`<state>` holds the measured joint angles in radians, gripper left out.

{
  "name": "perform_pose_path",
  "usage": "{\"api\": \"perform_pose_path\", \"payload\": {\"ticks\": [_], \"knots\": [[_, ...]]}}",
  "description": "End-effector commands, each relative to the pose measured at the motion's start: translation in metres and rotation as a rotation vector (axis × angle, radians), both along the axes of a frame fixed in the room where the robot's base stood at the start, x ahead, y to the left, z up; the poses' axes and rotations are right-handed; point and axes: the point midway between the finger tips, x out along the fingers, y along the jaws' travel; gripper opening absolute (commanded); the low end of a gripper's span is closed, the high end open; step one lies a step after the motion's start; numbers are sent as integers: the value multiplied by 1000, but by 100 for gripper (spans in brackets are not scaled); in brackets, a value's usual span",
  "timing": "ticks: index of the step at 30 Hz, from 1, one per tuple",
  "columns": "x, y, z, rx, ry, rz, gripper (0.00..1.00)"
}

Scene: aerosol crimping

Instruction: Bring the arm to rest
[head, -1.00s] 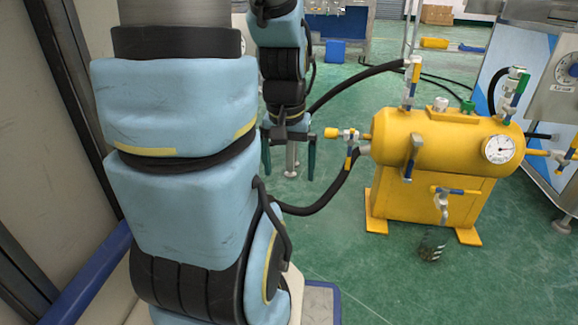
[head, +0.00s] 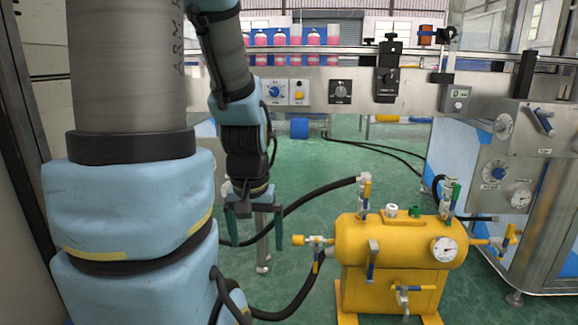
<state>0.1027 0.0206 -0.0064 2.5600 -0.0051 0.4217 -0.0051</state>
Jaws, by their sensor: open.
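My arm, blue and grey, fills the left of the head view. Its far part hangs down near the middle, and my gripper (head: 254,228) points downward at its end. The two dark green fingers are apart with nothing held between them. A grey metal post shows behind and between the fingers. My gripper is in front of the green floor, left of the yellow tank in the picture.
A yellow tank (head: 388,252) with valves and a gauge stands at right of my gripper. A black hose (head: 313,197) curves behind. A steel conveyor (head: 315,92) with pink-filled bottles (head: 296,38) crosses the back. A machine panel (head: 497,165) stands at right.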

Motion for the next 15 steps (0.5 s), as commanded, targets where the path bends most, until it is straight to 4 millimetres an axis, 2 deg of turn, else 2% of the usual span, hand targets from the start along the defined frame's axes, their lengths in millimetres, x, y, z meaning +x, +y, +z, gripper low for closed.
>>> {"api": "perform_pose_path", "payload": {"ticks": [1, 15], "knots": [[0, 0, 33, 0, 0, 0, 100], [0, 0, 176, 0, 0, 0, 100]]}}
